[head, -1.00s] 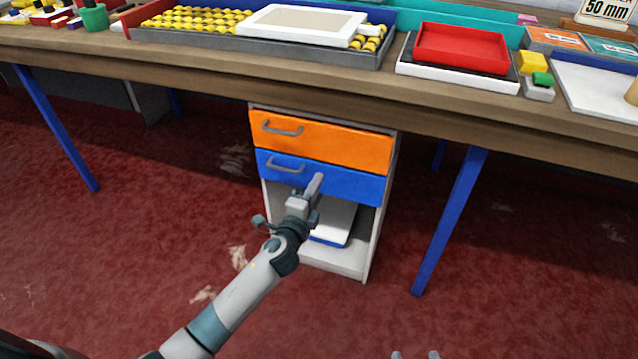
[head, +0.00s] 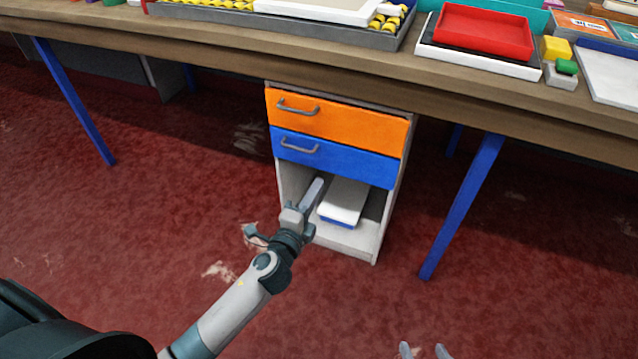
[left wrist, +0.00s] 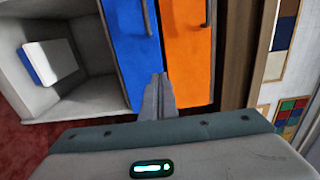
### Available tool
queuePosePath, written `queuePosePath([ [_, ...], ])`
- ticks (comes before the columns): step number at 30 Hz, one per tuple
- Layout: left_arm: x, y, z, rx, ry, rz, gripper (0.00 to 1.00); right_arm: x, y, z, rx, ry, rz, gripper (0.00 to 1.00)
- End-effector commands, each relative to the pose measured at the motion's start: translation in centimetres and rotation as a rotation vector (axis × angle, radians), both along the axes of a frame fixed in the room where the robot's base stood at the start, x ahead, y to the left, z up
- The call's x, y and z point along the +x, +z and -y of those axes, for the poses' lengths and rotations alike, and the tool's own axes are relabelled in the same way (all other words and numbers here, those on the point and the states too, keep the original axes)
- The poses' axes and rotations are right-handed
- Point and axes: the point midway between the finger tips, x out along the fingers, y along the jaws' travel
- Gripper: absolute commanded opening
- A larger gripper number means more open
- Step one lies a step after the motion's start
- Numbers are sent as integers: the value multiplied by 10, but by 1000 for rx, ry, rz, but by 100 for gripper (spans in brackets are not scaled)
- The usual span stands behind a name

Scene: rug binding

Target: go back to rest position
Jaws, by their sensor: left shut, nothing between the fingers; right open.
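My left gripper (head: 314,192) is shut and empty. In the head view it appears in front of the open lower shelf of the drawer cabinet (head: 392,205), below the blue drawer (head: 340,160). In the left wrist view its closed fingers (left wrist: 158,97) point toward the cabinet front, overlapping the blue drawer in the picture. Whether they touch it I cannot tell. My right gripper (head: 425,350) shows only as two separated fingertips at the bottom edge of the head view. It is open and empty.
The orange drawer (head: 340,119) and blue drawer look closed, with grey handles. A white and blue box (head: 343,202) lies in the open shelf. The workbench (head: 200,45) above holds a red tray (head: 485,30) and other trays. Blue legs (head: 462,205) flank the cabinet.

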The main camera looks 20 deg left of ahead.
Motion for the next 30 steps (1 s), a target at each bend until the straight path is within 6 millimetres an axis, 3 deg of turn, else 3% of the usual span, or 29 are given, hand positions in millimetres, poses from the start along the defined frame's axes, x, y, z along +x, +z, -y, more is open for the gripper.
queuePosePath([
  [20,-7,-3,1,-38,5,-16,0,-2,0,-3,6,3,-3,52],
  [26,-43,-24,7,-276,32,-116,0,-1,0,-3,4,3,-2,52],
  [30,-92,-48,18,-575,76,-256,0,-1,0,-2,3,4,-2,52],
])
